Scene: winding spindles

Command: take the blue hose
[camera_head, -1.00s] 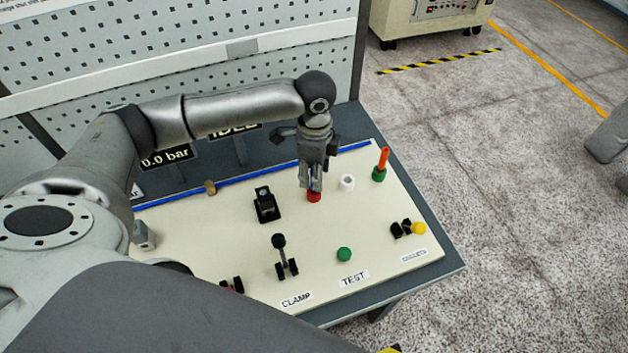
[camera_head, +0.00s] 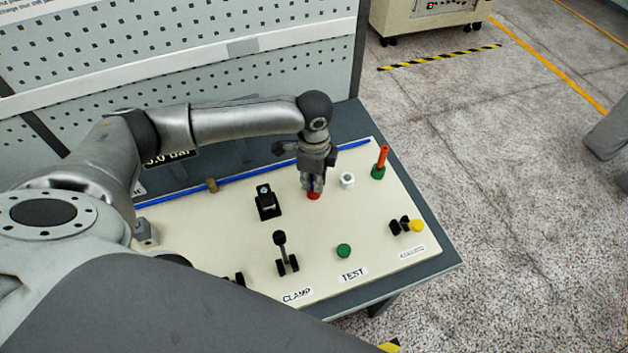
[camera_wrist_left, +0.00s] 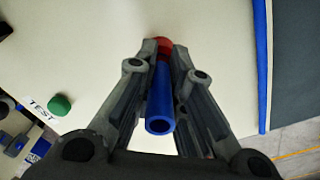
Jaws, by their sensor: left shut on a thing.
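A blue hose (camera_wrist_left: 161,98) stands in a red holder (camera_wrist_left: 164,46) on the cream panel. In the left wrist view it is a short upright tube with its open end toward the camera. My left gripper (camera_head: 313,190) points down over the red holder (camera_head: 313,196). Its fingers (camera_wrist_left: 163,85) are shut on the hose, one on each side. In the head view the fingers hide the hose. My right gripper is not in view.
A white holder (camera_head: 347,181) is just right of the red one. An orange hose (camera_head: 383,158) stands in a green holder (camera_head: 378,173) beyond it. A long blue strip (camera_head: 240,179) runs along the back edge.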

